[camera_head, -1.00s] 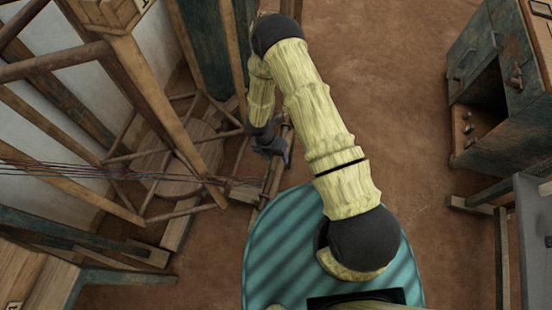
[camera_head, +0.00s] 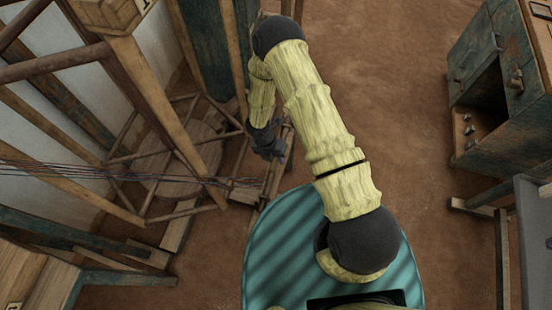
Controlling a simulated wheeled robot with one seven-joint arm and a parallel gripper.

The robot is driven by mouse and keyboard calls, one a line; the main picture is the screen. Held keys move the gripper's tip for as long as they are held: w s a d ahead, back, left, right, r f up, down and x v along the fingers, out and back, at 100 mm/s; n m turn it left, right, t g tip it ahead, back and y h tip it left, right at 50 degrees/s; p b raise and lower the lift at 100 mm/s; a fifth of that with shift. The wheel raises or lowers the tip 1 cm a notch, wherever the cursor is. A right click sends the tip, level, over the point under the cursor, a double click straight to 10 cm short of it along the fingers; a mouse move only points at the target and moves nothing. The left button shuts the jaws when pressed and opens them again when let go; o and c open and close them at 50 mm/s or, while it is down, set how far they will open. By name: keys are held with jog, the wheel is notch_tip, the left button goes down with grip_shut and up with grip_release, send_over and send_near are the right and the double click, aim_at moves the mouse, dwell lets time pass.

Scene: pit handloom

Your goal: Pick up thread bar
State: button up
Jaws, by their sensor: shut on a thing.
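The thread bar (camera_head: 268,184) is a thin wooden bar near the middle of the picture, at the right end of the dark threads (camera_head: 90,172) that stretch in from the left. My gripper (camera_head: 279,152) is at the bar's upper end and is shut on it. The fingertips are small and partly hidden by my wrist, so the exact grip is hard to see.
A wooden loom frame (camera_head: 150,100) with slanted posts fills the left. A round wooden piece (camera_head: 185,160) sits among its rails. A worn blue-green cabinet (camera_head: 500,110) stands at the right. The brown floor between is clear.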

notch_tip(320, 180, up, 10)
jog(key=shift+r, duration=0.1)
dwell(0.4)
dwell(0.4)
